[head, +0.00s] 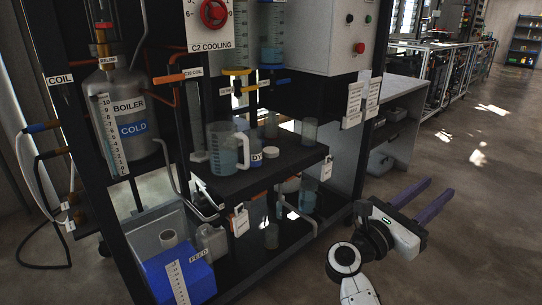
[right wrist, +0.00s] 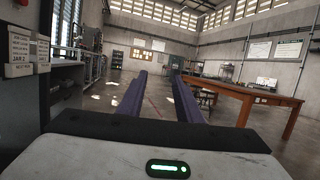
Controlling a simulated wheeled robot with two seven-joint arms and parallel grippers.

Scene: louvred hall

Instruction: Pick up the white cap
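A small white cap (head: 271,152) shows in the head view on the black shelf of the rig, beside a jar with a partly hidden label (head: 256,159). I cannot tell whether it sits on a small container or on the shelf itself. My right gripper (head: 441,187) is to the right of the rig, well away from the cap, over open floor. Its two purple fingers are spread with nothing between them; they also show in the right wrist view (right wrist: 160,78). The cap is not seen in the right wrist view. My left gripper is not in view.
A measuring jug (head: 224,150) stands left of the cap, with a clear beaker (head: 310,131) to its right. Black posts and hanging tags surround the shelf. A blue feed box (head: 185,277) is low at left. A wooden table (right wrist: 245,92) stands right in the wrist view. Floor ahead is free.

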